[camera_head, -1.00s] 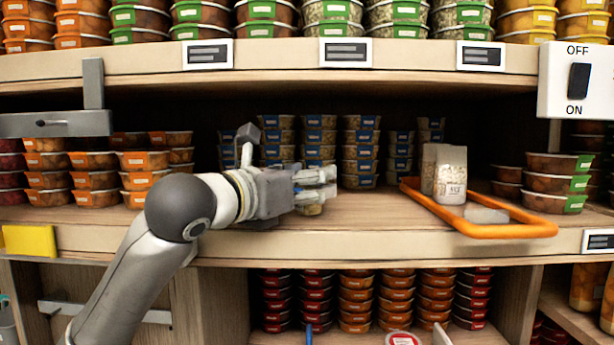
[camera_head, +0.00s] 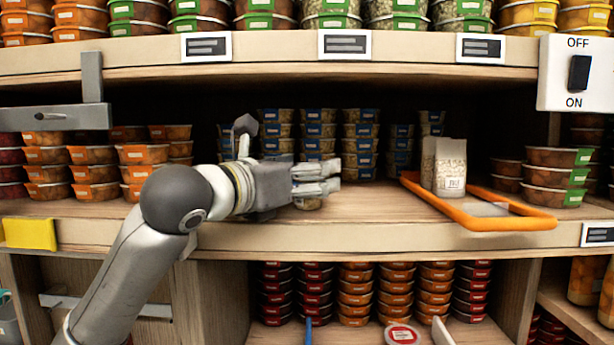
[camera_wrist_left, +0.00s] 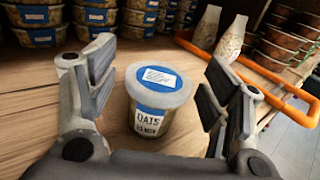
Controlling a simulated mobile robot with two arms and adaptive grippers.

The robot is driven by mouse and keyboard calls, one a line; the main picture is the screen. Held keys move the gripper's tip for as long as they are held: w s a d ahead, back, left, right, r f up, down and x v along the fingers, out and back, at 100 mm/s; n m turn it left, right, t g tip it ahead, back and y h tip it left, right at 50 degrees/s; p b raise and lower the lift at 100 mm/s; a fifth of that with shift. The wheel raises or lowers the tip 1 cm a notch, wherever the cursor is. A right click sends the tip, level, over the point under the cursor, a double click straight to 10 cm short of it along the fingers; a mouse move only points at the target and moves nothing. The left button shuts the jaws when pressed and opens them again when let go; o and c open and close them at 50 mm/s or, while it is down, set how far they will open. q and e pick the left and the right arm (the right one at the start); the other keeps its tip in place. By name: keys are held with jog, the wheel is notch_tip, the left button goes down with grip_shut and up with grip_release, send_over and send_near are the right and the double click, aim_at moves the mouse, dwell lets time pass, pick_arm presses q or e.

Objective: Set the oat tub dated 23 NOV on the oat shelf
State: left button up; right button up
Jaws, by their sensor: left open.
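The oat tub (camera_wrist_left: 160,95) stands upright on the shelf board, with a blue lid bearing a white label. Its front label reads OATS, with a smaller date line that seems to end in NOV. My left gripper (camera_wrist_left: 155,90) is open, with one finger on each side of the tub and a gap on both sides. In the head view my left gripper (camera_head: 325,180) reaches into the middle shelf. My right gripper is not in view.
Orange-labelled tubs (camera_head: 95,172) are stacked to the left. The upper shelf edge (camera_head: 270,75) overhangs the opening. Bare board lies between my gripper and the tray.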

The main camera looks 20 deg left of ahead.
pick_arm(q)
jog(key=b+v, duration=0.4)
jog(key=v, duration=0.7)
jog(key=shift+s, duration=0.3)
